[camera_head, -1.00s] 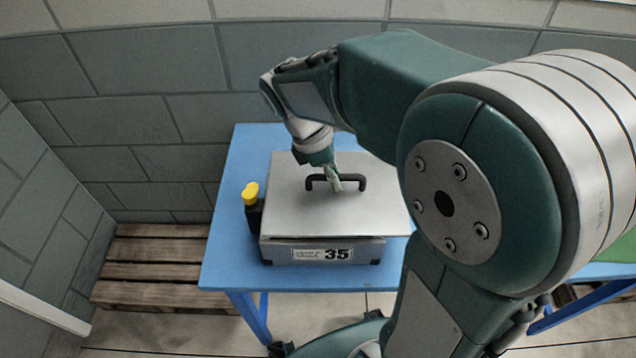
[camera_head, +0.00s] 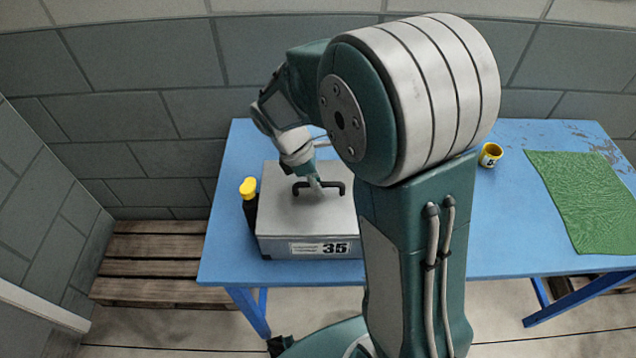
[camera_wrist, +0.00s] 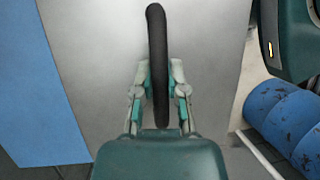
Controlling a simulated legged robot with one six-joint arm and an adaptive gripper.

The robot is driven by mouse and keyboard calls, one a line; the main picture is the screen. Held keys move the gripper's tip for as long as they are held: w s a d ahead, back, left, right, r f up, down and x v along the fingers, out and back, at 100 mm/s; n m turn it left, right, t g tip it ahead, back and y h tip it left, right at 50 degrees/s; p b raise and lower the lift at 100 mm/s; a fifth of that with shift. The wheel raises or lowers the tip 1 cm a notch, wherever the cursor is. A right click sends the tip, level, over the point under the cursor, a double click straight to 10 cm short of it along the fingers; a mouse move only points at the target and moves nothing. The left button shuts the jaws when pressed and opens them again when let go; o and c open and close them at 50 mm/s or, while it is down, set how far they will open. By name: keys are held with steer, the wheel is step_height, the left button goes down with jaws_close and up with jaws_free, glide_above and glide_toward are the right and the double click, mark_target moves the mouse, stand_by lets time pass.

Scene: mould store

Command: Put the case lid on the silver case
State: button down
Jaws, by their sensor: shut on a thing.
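The case lid (camera_head: 285,212) is a flat silver plate with a black bar handle (camera_head: 302,188) on top. It lies level over the silver case (camera_head: 274,248), which has a "35" label on its front. No gap shows between lid and case along the front. Their right part is hidden behind my arm. My gripper (camera_head: 317,186) is shut on the handle from above. In the wrist view my gripper (camera_wrist: 159,90) has a finger on each side of the handle (camera_wrist: 156,30), with the lid (camera_wrist: 95,60) beneath.
A dark bottle with a yellow cap (camera_head: 249,205) stands close to the case's left side. On the blue table (camera_head: 490,225), a yellow cup (camera_head: 490,155) and a green mat (camera_head: 580,200) lie to the right. A wooden pallet (camera_head: 150,268) is on the floor at left.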

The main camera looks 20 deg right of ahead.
steer(key=shift+f, duration=0.15)
steer(key=c, duration=0.7)
jaws_free()
steer(key=v, duration=1.2)
steer(key=shift+s+d+r+m+t+y, duration=0.75)
steer(key=shift+s+m+t, duration=0.65)
steer(key=shift+s+m, duration=1.25)
steer(key=shift+s+d+r+m+t+y, duration=0.7)
steer(key=shift+s+m+t, duration=0.7)
steer(key=shift+s+m, duration=1.25)
steer(key=shift+s+d+r+m+t+y, duration=0.5)
steer(key=shift+s+r+m+t, duration=0.85)
steer(key=shift+s, duration=1.85)
steer(key=shift+f+m, duration=0.4)
steer(key=shift+m, duration=0.25)
